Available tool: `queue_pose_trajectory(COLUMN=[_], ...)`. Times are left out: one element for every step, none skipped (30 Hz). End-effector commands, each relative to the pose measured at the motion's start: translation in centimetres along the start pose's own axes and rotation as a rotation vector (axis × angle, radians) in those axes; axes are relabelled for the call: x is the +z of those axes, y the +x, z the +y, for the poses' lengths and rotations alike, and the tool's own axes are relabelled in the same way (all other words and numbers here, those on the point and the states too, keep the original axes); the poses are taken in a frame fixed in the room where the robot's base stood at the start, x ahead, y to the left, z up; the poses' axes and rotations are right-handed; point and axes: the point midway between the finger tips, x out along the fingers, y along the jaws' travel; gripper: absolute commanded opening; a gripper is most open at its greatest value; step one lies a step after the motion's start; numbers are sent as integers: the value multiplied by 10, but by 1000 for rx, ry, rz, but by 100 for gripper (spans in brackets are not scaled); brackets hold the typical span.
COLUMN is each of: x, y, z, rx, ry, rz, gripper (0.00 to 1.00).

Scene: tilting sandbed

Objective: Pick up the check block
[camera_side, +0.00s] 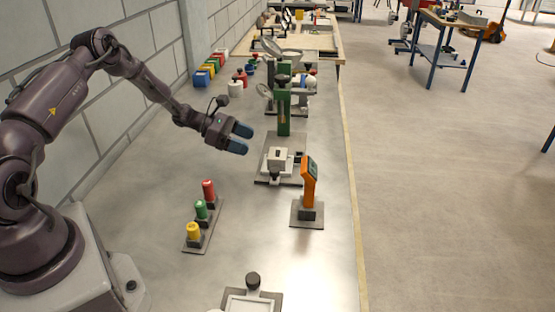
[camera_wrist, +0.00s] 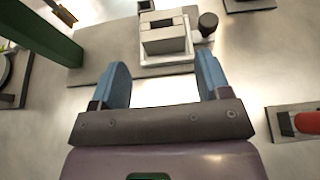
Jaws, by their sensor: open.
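A pale grey block-shaped piece with a slot in its top (camera_side: 279,157) sits on a flat grey plate right of my gripper. It also shows ahead of the fingers in the wrist view (camera_wrist: 165,40), with a dark knob (camera_wrist: 208,23) beside it. It looks the most like the check block, but I cannot tell for sure. My gripper (camera_side: 240,139) is above the bench, with its two blue fingers spread and nothing between them. In the wrist view the gripper (camera_wrist: 163,82) points toward the near edge of that plate, apart from the block.
A green post (camera_side: 284,112) stands behind the block. An orange device (camera_side: 309,184) stands on a plate to the front right. Red (camera_side: 208,190), green (camera_side: 201,210) and yellow (camera_side: 193,231) cylinders stand in a row. A white frame with a dark knob (camera_side: 253,280) is at the front.

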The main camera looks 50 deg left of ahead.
Motion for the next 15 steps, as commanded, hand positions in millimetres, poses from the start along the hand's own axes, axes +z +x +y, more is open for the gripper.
queue_pose_trajectory(x=[0, 0, 0, 0, 0, 0, 0, 0, 0, 0, 0, 0, 0, 1, 1], y=[12, 18, 25, 30, 34, 39, 42, 44, 46, 48, 49, 52, 55, 59, 66], z=[-1, -1, -1, -1, -1, -1, -1, -1, -1, -1, -1, -1, -1, -2, -3], rx=[-4, -4, -4, -4, -4, -3, -3, -3, -2, -1, -1, -2, -3, -4, -5], ry=[1, 2, 2, 2, 3, 3, 3, 2, 2, 2, 3, 3, 4, 4, 4], rz=[-1, -1, 0, 0, 0, 0, 0, 1, 1, 1, 1, 1, 1, 1, 1], gripper=[70, 70, 70, 70, 70, 70, 70, 70, 70, 70, 70, 70, 70, 70, 70])
